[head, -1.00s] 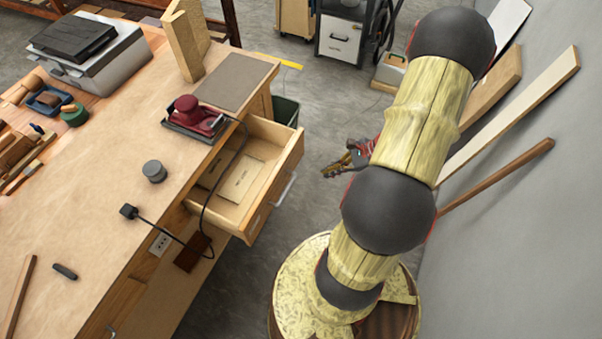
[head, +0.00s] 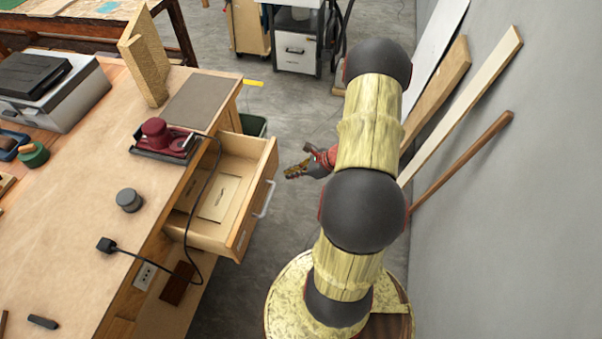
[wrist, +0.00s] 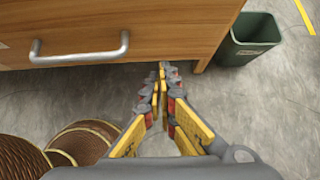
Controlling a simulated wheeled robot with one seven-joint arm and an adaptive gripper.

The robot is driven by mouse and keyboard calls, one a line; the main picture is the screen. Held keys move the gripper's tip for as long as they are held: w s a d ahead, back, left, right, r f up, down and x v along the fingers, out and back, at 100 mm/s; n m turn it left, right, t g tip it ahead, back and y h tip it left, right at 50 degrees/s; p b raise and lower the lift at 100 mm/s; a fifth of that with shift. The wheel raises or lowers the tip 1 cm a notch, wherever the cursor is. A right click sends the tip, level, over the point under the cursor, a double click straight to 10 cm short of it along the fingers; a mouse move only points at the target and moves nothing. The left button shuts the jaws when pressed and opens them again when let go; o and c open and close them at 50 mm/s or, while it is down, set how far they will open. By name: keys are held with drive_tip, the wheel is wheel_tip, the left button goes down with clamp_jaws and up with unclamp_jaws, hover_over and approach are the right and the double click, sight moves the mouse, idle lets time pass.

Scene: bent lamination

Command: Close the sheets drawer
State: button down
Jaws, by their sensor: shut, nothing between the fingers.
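The sheets drawer (head: 218,200) stands pulled out from the workbench in the head view, with flat papers lying inside. Its wooden front (wrist: 180,25) and metal bar handle (wrist: 80,52) fill the top of the wrist view. My gripper (head: 290,173) is to the right of the drawer front in the head view, with a gap of floor between them. In the wrist view my gripper (wrist: 162,68) has its fingertips together and empty, at the lower edge of the drawer front, right of the handle. Whether it touches the front cannot be told.
The workbench (head: 75,215) carries a red sander (head: 165,138), whose black cord hangs across the drawer. A green bin (wrist: 250,40) stands on the floor beyond the drawer. Wooden boards (head: 460,110) lean on the right wall. Floor between drawer and my arm is clear.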

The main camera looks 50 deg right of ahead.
sight(271, 176)
drive_tip(key=shift+w+a+f+b, duration=0.15)
drive_tip(key=shift+w+a, duration=0.15)
drive_tip(key=shift+w, duration=0.4)
drive_tip(key=shift+w+a+b, duration=0.1)
drive_tip(key=shift+w+a, duration=0.15)
drive_tip(key=shift+w, duration=0.45)
drive_tip(key=shift+w+a+f+b, duration=0.15)
drive_tip(key=shift+w+a, duration=0.15)
drive_tip(key=shift+w, duration=0.4)
drive_tip(key=w+a, duration=0.3)
drive_tip(key=w, duration=0.4)
drive_tip(key=w+a+b, duration=0.1)
drive_tip(key=w+a, duration=0.2)
drive_tip(key=w, duration=0.4)
drive_tip(key=w+a+b, duration=0.1)
drive_tip(key=w+a, duration=0.2)
drive_tip(key=w, duration=0.4)
drive_tip(key=shift+w, duration=0.1)
drive_tip(key=shift+w+a+r+b, duration=0.1)
drive_tip(key=shift+w+a+b, duration=0.15)
drive_tip(key=shift+w, duration=0.55)
